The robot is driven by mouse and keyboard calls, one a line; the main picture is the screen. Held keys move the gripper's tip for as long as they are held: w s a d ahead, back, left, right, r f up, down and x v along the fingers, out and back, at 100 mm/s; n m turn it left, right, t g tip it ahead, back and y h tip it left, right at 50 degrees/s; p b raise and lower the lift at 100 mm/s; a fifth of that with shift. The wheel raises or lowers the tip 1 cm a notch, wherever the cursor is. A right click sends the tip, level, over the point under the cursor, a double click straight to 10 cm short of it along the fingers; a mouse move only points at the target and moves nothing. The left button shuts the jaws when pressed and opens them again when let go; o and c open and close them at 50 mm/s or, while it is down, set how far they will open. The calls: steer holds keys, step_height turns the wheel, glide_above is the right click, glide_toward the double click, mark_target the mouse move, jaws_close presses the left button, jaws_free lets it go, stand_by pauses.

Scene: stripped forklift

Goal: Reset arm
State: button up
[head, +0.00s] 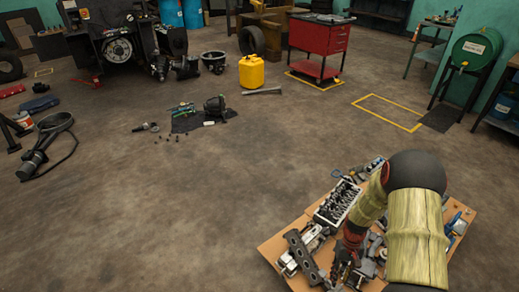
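My arm shows at the lower right of the head view, with a dark rounded joint and yellowish covered links. It bends over and reaches down above a cardboard sheet (272,249) crowded with engine parts. My gripper (340,272) is at the low end of the arm, near the bottom edge, among or just above the parts. It is small and dark against them, so I cannot tell whether its fingers are open or whether they touch anything. A cylinder head (338,203) and a long grey cover (304,258) lie left of the arm.
A dark mat (187,124) with tools, a yellow canister (251,72) and a red tool cart (318,45) stand farther back. A hose (58,124) lies at left. A green barrel (476,48) is at right.

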steer(key=s+a+r+t+p, duration=0.2)
steer(key=s+a+r+t, duration=0.1)
steer(key=r, duration=1.4)
steer(key=s+a+r+t+p, duration=0.2)
steer(key=s+r, duration=0.5)
steer(key=r, duration=1)
steer(key=s+a+r+t+p, duration=0.2)
steer(key=s+a+r, duration=0.3)
steer(key=r, duration=1.3)
steer(key=shift+s+a+t+h, duration=0.4)
steer(key=shift+a+t, duration=0.45)
steer(key=shift+t, duration=0.05)
